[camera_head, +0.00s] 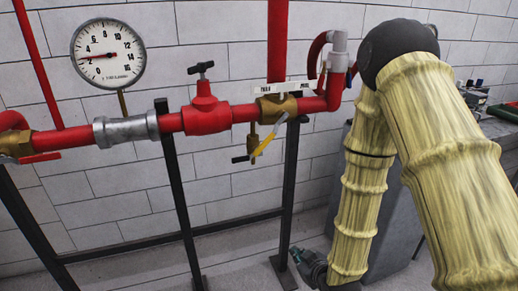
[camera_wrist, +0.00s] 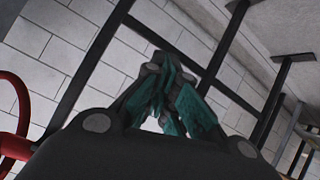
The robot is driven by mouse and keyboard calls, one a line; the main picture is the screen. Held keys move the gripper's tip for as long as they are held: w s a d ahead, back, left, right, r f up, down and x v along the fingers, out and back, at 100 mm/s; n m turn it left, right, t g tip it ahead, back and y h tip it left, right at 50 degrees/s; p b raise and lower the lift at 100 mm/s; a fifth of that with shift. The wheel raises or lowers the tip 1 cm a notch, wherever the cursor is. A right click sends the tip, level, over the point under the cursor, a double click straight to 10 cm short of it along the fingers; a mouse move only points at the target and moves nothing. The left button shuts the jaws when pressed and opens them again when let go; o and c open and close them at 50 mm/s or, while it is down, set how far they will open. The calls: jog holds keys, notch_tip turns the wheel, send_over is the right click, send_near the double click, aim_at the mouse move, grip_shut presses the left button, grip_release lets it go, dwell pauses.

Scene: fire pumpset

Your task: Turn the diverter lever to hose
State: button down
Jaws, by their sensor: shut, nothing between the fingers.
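The diverter is a brass valve body (camera_head: 278,108) on the red pipe in the head view, under a white label plate (camera_head: 283,88) whose words are too small to read. A yellow lever (camera_head: 265,146) hangs below the valve and slants down to the left. My gripper (camera_head: 297,256) is low, near the floor, below and to the right of the lever and well apart from it. In the wrist view my gripper (camera_wrist: 172,85) has its teal fingers together, with nothing held. The lever does not show in the wrist view.
A red valve (camera_head: 205,110) with a black handle and a pressure gauge (camera_head: 108,53) stand left of the diverter. Black posts (camera_head: 179,190) carry the pipe. A grey cabinet (camera_head: 400,200) stands behind my arm. A red hose (camera_wrist: 18,130) shows at the wrist view's left.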

aim_at(270, 136)
jog(key=w+a+r+n+t+y+b, duration=0.1)
jog(key=w+a+r+n+t+y, duration=0.15)
jog(key=r, duration=0.75)
jog(key=w+a+r+n+t+y, duration=0.2)
jog(key=w+a+r+n, duration=0.15)
jog(key=r, duration=0.65)
jog(key=w+a+r+n+t+y+b, duration=0.1)
jog(key=w+a+r+n+t+y, duration=0.15)
jog(key=r, duration=0.75)
jog(key=w+a, duration=0.3)
jog(key=w, duration=0.5)
jog(key=shift+w+f+g, duration=0.25)
jog(key=shift+f+g, duration=0.05)
jog(key=shift+d, duration=0.1)
jog(key=shift+f, duration=0.1)
